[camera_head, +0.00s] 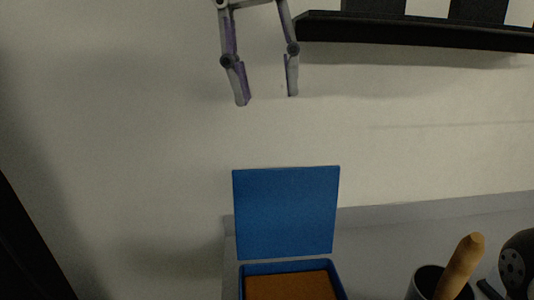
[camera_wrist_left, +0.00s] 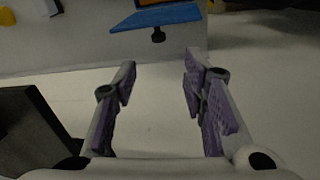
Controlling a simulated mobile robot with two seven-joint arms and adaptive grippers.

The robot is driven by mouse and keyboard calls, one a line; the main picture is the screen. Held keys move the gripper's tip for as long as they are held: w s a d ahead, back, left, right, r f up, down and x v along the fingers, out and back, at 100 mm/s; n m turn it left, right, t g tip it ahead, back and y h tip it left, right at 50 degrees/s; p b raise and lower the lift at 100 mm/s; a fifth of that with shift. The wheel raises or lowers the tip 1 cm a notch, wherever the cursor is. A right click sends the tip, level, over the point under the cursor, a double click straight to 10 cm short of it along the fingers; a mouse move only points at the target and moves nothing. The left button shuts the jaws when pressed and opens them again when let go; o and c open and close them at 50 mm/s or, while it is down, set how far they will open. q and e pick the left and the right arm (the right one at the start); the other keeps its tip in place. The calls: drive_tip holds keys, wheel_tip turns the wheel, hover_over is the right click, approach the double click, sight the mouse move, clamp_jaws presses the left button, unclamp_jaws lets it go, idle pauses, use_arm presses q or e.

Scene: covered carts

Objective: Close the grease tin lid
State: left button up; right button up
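The blue grease tin (camera_head: 241,283) sits at the bottom centre of the head view, with brown contents (camera_head: 290,288) inside and its front cut off by the frame. Its blue lid (camera_head: 286,212) stands open, roughly upright at the tin's back edge. My right gripper is not in view.
A dark cup (camera_head: 424,284) with a wooden handle (camera_head: 462,265) in it stands right of the tin, beside a round black thing with holes (camera_head: 516,265). A dark shelf (camera_head: 420,35) juts from the wall at the top right. Bare grey surface (camera_head: 380,240) lies between tin and cup.

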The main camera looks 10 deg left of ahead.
use_arm(q)
approach(285, 210)
drive_tip(key=w+f, duration=0.2)
drive_tip(key=f, duration=0.1)
drive_tip(key=w+f, duration=0.1)
drive_tip(key=f, duration=0.1)
drive_tip(key=shift+w+d+p, duration=0.1)
drive_tip(key=shift+d+p, duration=0.2)
drive_tip(key=shift+d, duration=0.05)
clamp_jaws()
